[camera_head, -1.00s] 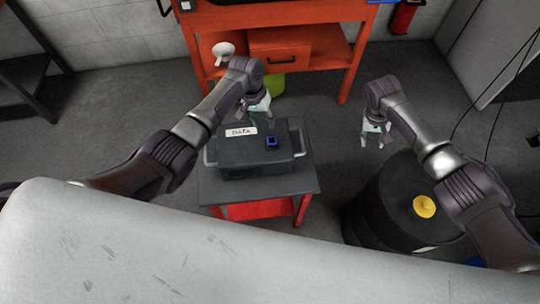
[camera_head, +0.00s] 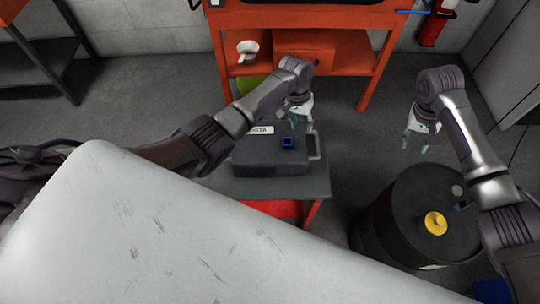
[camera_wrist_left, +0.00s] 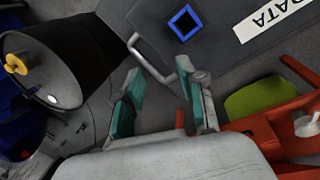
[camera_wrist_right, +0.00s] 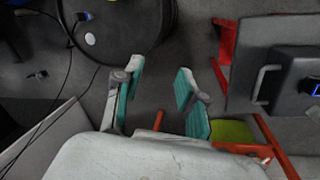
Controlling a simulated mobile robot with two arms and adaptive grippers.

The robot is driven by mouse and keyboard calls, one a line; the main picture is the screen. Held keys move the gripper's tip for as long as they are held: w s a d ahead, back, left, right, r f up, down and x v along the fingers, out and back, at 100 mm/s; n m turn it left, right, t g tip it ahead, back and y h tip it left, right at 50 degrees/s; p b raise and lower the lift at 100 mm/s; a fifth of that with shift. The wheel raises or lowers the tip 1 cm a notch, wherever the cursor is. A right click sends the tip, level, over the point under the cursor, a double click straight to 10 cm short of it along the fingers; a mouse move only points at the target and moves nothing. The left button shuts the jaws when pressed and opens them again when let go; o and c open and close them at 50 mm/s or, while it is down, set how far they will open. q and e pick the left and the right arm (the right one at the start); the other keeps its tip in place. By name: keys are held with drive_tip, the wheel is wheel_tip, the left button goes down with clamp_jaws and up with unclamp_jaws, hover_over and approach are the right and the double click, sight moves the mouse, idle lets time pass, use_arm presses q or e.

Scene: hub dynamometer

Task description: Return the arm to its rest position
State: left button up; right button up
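My left gripper (camera_head: 301,115) is over the back right part of a dark grey lidded box with a white label and a small blue-rimmed square (camera_head: 287,143). In the left wrist view its teal-padded fingers (camera_wrist_left: 160,105) are apart with nothing between them, and the box (camera_wrist_left: 222,58) lies beyond them. My right gripper (camera_head: 414,143) hangs in the air to the right of the box, behind the black drum. In the right wrist view its fingers (camera_wrist_right: 160,95) are open and empty.
The box stands on a small grey-topped cart (camera_head: 318,185). A black drum (camera_head: 400,205) with a yellow cap (camera_head: 436,223) stands at right. An orange workbench (camera_head: 350,22) is behind, with a white cup-like object (camera_head: 248,48) on its shelf. Floor is clear between cart and right gripper.

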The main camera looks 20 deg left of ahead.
drive_tip(key=shift+v, duration=1.1)
drive_tip(key=shift+a, duration=0.1)
